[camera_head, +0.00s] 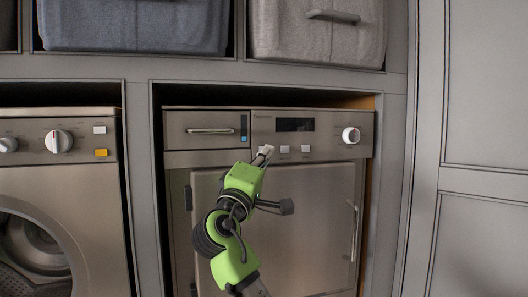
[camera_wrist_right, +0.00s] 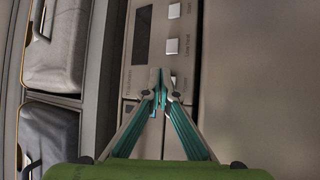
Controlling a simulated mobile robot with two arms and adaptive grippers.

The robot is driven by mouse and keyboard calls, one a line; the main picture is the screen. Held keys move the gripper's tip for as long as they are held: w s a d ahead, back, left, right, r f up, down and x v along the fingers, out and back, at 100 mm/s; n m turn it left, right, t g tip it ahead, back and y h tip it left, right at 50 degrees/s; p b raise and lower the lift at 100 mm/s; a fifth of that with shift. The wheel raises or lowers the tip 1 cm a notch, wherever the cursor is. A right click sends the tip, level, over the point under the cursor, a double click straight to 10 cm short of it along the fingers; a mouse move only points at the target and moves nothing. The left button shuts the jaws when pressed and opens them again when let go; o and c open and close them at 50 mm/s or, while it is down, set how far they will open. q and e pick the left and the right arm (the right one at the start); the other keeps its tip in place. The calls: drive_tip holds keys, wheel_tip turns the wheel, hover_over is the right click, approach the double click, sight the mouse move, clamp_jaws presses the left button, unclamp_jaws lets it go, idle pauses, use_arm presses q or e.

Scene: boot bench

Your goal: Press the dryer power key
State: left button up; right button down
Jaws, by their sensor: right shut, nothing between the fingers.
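The dryer (camera_head: 213,157) is the beige appliance on the right in the head view, with a dark display (camera_head: 295,125), a white knob (camera_head: 351,135) and a row of small white keys. Two keys show clear, the middle key (camera_head: 284,149) and the right key (camera_head: 305,148). My right gripper (camera_head: 264,152) is at the left end of this row, covering part of the panel there. In the wrist view the shut, empty fingertips (camera_wrist_right: 158,82) are beside a partly hidden key, below the "Low heat" key (camera_wrist_right: 172,46). I cannot tell whether they touch the panel. My left gripper is not in view.
A washer (camera_head: 55,170) with its own knob and keys stands to the left. Fabric bins (camera_head: 135,25) sit on the shelf above. A tall grey cabinet door (camera_head: 485,90) is at the right. A vertical handle (camera_head: 355,232) is on the dryer's door.

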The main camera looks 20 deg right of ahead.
drive_tip(key=shift+w, duration=0.2)
drive_tip(key=shift+w, duration=0.25)
drive_tip(key=shift+w, duration=0.15)
idle(0.4)
drive_tip(key=shift+s+b, duration=0.35)
drive_tip(key=shift+s, duration=0.3)
drive_tip(key=shift+s, duration=0.1)
drive_tip(key=shift+s+b, duration=0.85)
drive_tip(key=shift+s, duration=2.05)
